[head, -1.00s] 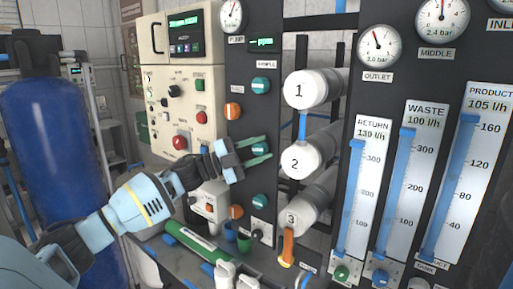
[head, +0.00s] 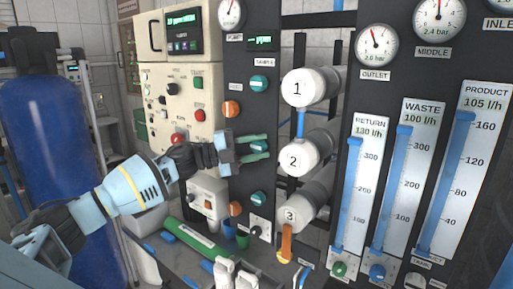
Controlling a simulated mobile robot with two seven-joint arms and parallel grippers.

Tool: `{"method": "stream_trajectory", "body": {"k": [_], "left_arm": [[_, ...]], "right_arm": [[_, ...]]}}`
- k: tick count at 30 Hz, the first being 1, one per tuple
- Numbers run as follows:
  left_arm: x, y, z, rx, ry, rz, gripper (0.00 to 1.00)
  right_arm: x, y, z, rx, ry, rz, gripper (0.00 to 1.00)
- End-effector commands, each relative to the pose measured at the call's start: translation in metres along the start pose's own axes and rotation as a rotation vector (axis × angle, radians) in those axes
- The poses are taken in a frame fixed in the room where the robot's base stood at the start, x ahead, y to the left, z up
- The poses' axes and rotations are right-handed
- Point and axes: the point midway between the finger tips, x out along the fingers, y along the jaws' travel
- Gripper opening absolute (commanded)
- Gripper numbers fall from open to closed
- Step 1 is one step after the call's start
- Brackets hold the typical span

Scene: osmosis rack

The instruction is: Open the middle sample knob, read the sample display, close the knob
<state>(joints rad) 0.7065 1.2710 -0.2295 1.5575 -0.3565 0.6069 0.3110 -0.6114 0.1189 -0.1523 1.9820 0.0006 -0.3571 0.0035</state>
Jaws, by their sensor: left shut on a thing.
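The middle sample knob (head: 260,147) is teal and sits on the dark panel in the sample column, mostly covered by my left gripper. My left gripper (head: 262,147) comes from the left, its green fingers shut on this knob, one above and one below. The knob's exact turn is hard to see. The sample display (head: 263,41) is a small dark screen with green characters above the sample label, too small to read surely. Another teal knob (head: 259,83) is above and one (head: 259,199) below. My right gripper is not in view.
Orange knobs (head: 231,109) stand left of the teal ones. White numbered cylinders (head: 299,88) project just right of the panel, close to the gripper. Flow columns (head: 356,192) are farther right. A bench (head: 180,265) with a green tube (head: 190,240) and cups lies below.

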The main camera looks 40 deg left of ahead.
Motion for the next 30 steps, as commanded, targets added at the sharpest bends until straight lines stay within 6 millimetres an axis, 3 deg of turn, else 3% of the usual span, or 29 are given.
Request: {"method": "stream_trajectory", "body": {"k": [6,17,30], "left_arm": [[0.0,0.0,0.0,0.002,0.0,0.0,0.56],[-0.003,0.001,0.0,0.0,-0.001,0.001,0.56],[-0.032,0.0,0.0,-0.001,-0.001,0.002,0.56]], "right_arm": [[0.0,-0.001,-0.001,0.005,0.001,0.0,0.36],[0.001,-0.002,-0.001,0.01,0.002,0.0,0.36],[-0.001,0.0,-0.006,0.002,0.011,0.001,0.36]]}}
